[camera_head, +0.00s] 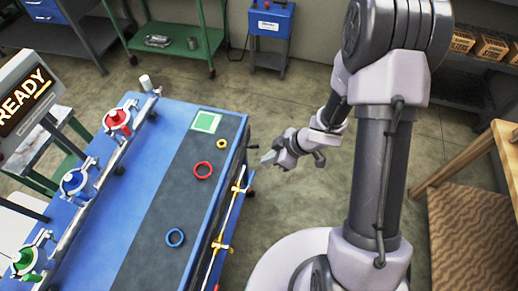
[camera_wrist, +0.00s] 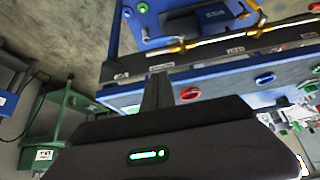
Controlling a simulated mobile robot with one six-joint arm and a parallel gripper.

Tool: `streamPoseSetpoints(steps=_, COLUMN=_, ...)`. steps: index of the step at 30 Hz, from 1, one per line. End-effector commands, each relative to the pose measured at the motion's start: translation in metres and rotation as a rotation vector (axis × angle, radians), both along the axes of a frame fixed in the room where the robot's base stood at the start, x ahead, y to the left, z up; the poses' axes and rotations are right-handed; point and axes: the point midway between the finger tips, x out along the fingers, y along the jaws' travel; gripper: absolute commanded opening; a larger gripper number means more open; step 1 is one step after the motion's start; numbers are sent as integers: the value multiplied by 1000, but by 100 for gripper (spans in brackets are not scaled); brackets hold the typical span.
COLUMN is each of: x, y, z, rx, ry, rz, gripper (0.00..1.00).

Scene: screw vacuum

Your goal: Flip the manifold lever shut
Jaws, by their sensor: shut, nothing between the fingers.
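A thin metal pipe with yellow fittings (camera_head: 222,246) runs along the right edge of the blue workbench (camera_head: 150,112). It also shows at the top of the wrist view, with yellow parts (camera_wrist: 178,47) on it. A silver rail with red (camera_head: 117,119), blue (camera_head: 74,181) and green (camera_head: 27,258) clamped ports runs along the bench's left side. I cannot tell which small part is the manifold lever or how it is set. My gripper (camera_head: 268,157) is shut and empty, apart from the bench, just right of its edge. Its fingers (camera_wrist: 157,92) point toward the bench in the wrist view.
A screen reading READY (camera_head: 27,99) stands at left. A blue cabinet (camera_head: 271,22) stands behind. Floor is clear around my gripper.

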Motion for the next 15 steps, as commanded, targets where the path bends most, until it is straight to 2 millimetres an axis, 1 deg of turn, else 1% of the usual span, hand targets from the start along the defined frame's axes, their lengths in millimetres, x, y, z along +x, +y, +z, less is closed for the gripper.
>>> streamPoseSetpoints(steps=2, x=-4, y=3, z=-2, rx=11, ry=8, rz=17, gripper=0)
streamPoseSetpoints(steps=10, x=-3, y=3, z=-4, rx=10, ry=6, rz=16, gripper=0)
streamPoseSetpoints(steps=13, x=-2, y=7, z=-13, rx=10, ry=6, rz=15, gripper=0)
streamPoseSetpoints(steps=15, x=0, y=14, z=-25, rx=10, ry=7, rz=16, gripper=0)
